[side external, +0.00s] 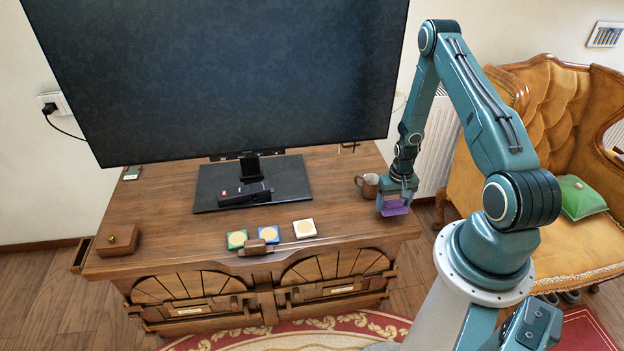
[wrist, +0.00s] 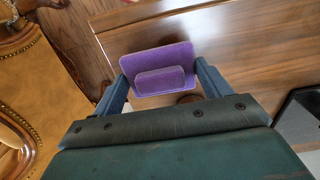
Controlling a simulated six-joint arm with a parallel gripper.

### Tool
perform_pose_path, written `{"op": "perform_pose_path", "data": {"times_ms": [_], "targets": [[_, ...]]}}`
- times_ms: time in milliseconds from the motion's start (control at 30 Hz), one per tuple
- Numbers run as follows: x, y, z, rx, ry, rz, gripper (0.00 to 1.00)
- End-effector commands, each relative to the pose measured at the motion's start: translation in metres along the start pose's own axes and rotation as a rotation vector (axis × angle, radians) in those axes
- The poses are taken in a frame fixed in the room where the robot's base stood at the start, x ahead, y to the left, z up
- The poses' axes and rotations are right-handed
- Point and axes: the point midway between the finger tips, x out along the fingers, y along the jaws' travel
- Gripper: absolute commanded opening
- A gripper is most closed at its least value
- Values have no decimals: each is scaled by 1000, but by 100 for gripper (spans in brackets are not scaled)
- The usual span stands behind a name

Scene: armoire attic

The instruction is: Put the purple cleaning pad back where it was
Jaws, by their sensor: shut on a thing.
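The purple cleaning pad (wrist: 160,68) is held between the two fingers of my gripper (wrist: 162,80) in the wrist view. A smaller raised purple block shows on its face. In the side external view the purple pad (side external: 395,208) hangs below my gripper (side external: 396,197) at the right end of the wooden cabinet top (side external: 345,215). I cannot tell whether the pad touches the wood. Green (side external: 237,239), blue (side external: 269,234) and white (side external: 304,228) pads with round tan centres lie in a row near the cabinet's front edge.
A brown mug (side external: 368,186) stands just left of my gripper. A large television (side external: 230,75) stands on a dark base (side external: 290,182) with a black device on it. A small wooden box (side external: 118,240) sits at left. A brown wooden handled tool (side external: 256,247) lies in front.

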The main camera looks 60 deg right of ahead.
Motion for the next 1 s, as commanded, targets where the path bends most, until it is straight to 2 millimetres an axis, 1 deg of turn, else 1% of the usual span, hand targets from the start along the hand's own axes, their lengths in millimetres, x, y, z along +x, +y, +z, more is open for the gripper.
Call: {"op": "perform_pose_path", "data": {"times_ms": [200,300,767,800,900,1000], "targets": [[22,0,1,0,-3,0,55],[27,0,0,0,0,0,55],[32,0,0,0,-1,0,55],[32,0,0,0,0,0,80],[32,0,0,0,0,0,98],[32,0,0,0,0,0,98]]}}
